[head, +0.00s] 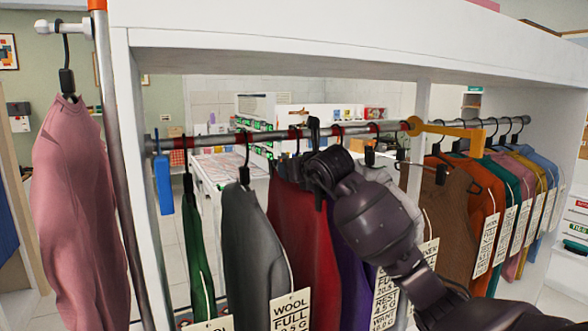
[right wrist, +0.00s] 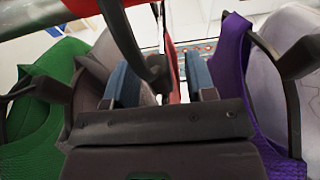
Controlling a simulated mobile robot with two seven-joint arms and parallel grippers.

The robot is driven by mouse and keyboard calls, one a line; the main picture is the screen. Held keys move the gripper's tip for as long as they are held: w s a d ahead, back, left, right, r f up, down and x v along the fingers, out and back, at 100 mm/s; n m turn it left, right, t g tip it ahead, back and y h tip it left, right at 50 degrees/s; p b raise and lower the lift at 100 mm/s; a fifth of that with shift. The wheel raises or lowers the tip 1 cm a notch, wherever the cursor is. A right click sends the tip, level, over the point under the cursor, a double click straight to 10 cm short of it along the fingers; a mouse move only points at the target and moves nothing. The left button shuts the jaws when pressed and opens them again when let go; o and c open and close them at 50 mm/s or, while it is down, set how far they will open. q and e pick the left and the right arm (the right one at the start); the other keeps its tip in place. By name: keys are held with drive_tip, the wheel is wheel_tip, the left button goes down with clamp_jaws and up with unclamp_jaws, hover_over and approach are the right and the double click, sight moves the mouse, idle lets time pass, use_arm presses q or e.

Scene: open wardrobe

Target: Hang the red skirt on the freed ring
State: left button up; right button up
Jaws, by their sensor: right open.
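The dark red garment (head: 300,220), which looks like the red skirt, hangs from the rail (head: 265,136) between a grey garment and a purple one. My right gripper (head: 320,165) is just below the rail at its upper right. In the right wrist view my right gripper (right wrist: 160,88) is open, with a blue pad on each side of a dark hanger hook (right wrist: 150,65). A narrow red strip (right wrist: 170,50) shows behind the hook. Several red rings sit along the rail; I cannot tell which is free. My left gripper is not in view.
A green garment (head: 197,235) and the grey garment (head: 247,240) hang to the left, the purple garment (head: 358,235) close to the right. An orange piece (head: 450,130) sits on the rail before several tagged clothes. A pink garment (head: 72,200) hangs outside the wardrobe post.

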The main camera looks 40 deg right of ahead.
drive_tip(key=shift+f, duration=0.2)
drive_tip(key=shift+s+a+r, duration=0.1)
drive_tip(key=shift+s+a, duration=0.05)
drive_tip(key=shift+s, duration=0.35)
drive_tip(key=v, duration=0.8)
drive_tip(key=shift+s+r, duration=0.1)
drive_tip(key=shift+r, duration=0.2)
drive_tip(key=shift+s+a+r, duration=0.15)
drive_tip(key=shift+s, duration=0.4)
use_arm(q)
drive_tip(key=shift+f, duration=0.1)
use_arm(e)
drive_tip(key=shift+s, duration=0.15)
drive_tip(key=shift+a, duration=0.1)
